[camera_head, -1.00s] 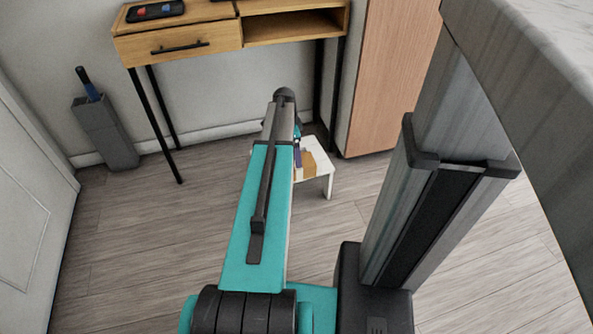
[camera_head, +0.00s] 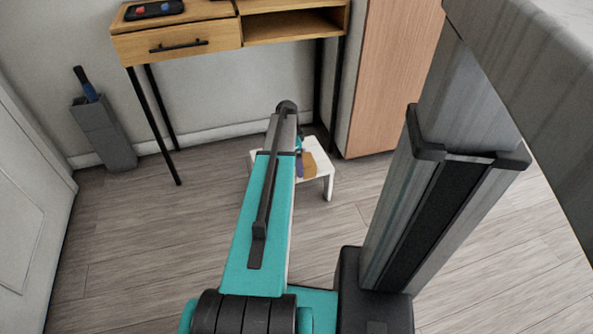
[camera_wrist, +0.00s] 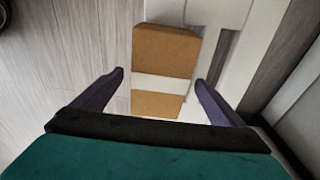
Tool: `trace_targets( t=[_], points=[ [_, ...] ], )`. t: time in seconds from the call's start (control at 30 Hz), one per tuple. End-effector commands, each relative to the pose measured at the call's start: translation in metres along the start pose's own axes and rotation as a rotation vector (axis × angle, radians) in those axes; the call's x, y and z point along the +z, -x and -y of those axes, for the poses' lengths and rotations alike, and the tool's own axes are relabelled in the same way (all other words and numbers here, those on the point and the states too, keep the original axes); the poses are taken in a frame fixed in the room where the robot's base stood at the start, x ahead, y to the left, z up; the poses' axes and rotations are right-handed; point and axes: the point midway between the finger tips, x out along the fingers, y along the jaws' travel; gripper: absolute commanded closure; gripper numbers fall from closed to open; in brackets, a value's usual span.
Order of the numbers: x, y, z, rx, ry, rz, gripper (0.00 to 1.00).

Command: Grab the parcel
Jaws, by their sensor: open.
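The parcel (camera_wrist: 165,52) is a brown box with a white band around its middle. In the wrist view it lies between and beyond the fingertips of my gripper (camera_wrist: 160,80), which is open with a finger to either side. The parcel rests on a small white stool (camera_wrist: 222,15). In the head view the parcel (camera_head: 317,165) shows in part on the white stool (camera_head: 328,184), with my arm hiding the rest. My gripper (camera_head: 300,160) is mostly hidden there behind my arm. I cannot tell whether the fingers touch the parcel.
A wooden desk (camera_head: 178,42) with thin black legs stands behind the stool. A wooden cabinet (camera_head: 390,80) is to the right. A grey bin (camera_head: 105,135) stands at the left by the wall. The floor around the stool is clear.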

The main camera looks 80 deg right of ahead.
Motion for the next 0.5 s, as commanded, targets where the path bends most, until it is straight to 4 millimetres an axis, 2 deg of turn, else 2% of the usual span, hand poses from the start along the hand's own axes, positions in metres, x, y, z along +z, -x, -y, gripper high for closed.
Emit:
trace_targets(
  t=[0.03, 0.3, 0.5],
  points=[
    [0.0, -0.008, 0.0, 0.001, 0.0, 0.0, 0.08],
    [-0.001, -0.037, -0.001, 0.002, 0.0, 0.001, 0.08],
    [-0.001, -0.043, -0.001, 0.0, 0.0, 0.0, 0.08]
  ],
)
